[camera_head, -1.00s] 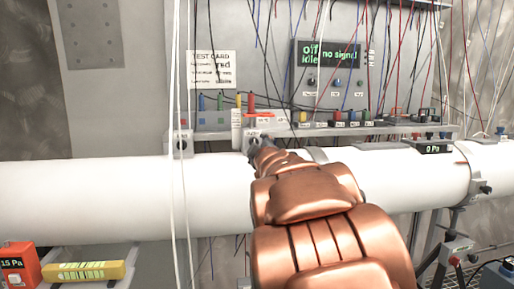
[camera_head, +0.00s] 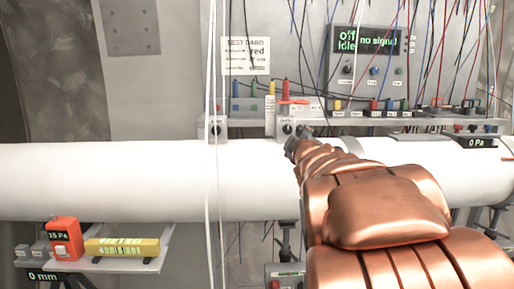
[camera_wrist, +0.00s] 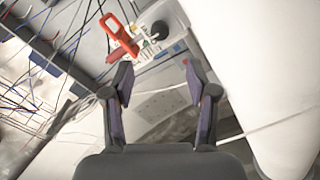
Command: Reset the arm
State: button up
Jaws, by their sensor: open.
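My copper-coloured arm reaches from the lower right in the head view, over the white pipe (camera_head: 110,180). My gripper (camera_head: 295,145) is at its far end, small and dark, in front of the pipe's upper edge near a small box with a knob. In the wrist view my gripper (camera_wrist: 160,85) shows two dark fingers spread apart with nothing between them. An orange-red clip-like part (camera_wrist: 118,38) lies beyond the fingertips, apart from them. An orange part (camera_head: 292,101) also shows above the knob box in the head view.
A shelf behind the pipe bears coloured plugs and a test card (camera_head: 246,56). A display box (camera_head: 372,55) reads "off idle no signal". Thin cables hang in front. An orange gauge (camera_head: 65,238) and a yellow level (camera_head: 122,247) stand on a lower-left tray.

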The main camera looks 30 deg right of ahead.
jog(key=s+a+f+m+g+y, duration=0.1)
jog(key=s+a+f+m+g, duration=0.2)
jog(key=f, duration=0.6)
jog(key=s+a+f+m+g, duration=0.15)
jog(key=s+f+g, duration=0.25)
jog(key=f, duration=0.5)
jog(key=s+a+f+m+g+y, duration=0.1)
jog(key=s+a+f+g+y, duration=0.1)
jog(key=s+a+f+g, duration=0.35)
jog(key=s+a+f+m+g+y, duration=0.1)
jog(key=s+a+f+g+y, duration=0.1)
jog(key=s+a+f, duration=0.6)
jog(key=s+a+f+g+y, duration=0.1)
jog(key=s+a+f+g, duration=0.15)
jog(key=s, duration=0.55)
jog(key=s+a+f+g+y, duration=0.1)
jog(key=s+a+g, duration=0.15)
jog(key=s, duration=0.55)
notch_tip(320, 180, up, 18)
jog(key=t+p, duration=0.1)
jog(key=p, duration=1.5)
jog(key=shift+s+a+p, duration=0.15)
jog(key=shift+a+p, duration=0.15)
jog(key=shift+p, duration=0.1)
